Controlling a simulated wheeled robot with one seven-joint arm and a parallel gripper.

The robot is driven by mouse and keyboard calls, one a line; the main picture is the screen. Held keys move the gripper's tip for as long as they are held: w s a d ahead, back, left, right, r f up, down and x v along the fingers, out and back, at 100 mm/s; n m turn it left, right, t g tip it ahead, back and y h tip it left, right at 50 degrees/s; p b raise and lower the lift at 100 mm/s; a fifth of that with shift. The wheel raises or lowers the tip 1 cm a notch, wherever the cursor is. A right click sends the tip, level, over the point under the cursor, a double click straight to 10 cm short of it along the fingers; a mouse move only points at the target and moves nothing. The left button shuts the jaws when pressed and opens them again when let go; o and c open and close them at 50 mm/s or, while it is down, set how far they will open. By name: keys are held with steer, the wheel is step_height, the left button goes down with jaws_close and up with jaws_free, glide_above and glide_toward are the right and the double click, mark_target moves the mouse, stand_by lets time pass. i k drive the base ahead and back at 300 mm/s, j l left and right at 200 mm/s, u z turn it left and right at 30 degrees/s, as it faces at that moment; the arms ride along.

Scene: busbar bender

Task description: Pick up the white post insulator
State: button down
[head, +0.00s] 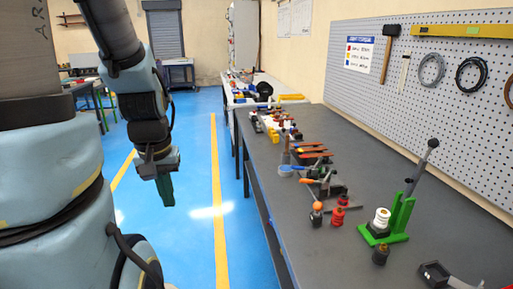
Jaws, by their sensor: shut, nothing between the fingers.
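A white post insulator (381,218) sits upright at the green stand (402,220) on the dark workbench, on the right of the head view. Whether it stands on the green base or just touches it is hard to tell. My gripper (168,203) hangs over the blue floor on the left, pointing down, shut and empty. It is well away from the insulator, with the bench's long edge between them.
A dark insulator (380,255), a red insulator (338,216) and an orange-topped one (317,214) stand near the green stand. Clamps and orange-handled tools (312,152) lie farther along the bench. A pegboard (420,85) rises behind. Open floor (195,240) lies left of the bench.

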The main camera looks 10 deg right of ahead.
mark_target(380, 220)
steer(key=i+j, duration=0.2)
steer(key=i, duration=0.2)
steer(key=i+j, duration=0.15)
steer(key=i, duration=0.3)
steer(key=i+z, duration=0.15)
steer(key=z, duration=0.35)
steer(key=i+j+z, duration=0.1)
steer(key=z, duration=0.35)
steer(key=i+j+z, duration=0.1)
steer(key=z, duration=0.4)
steer(key=i+z, duration=0.15)
steer(key=z, duration=0.2)
steer(key=i+z, duration=0.15)
steer(key=z, duration=0.2)
steer(key=i, duration=0.15)
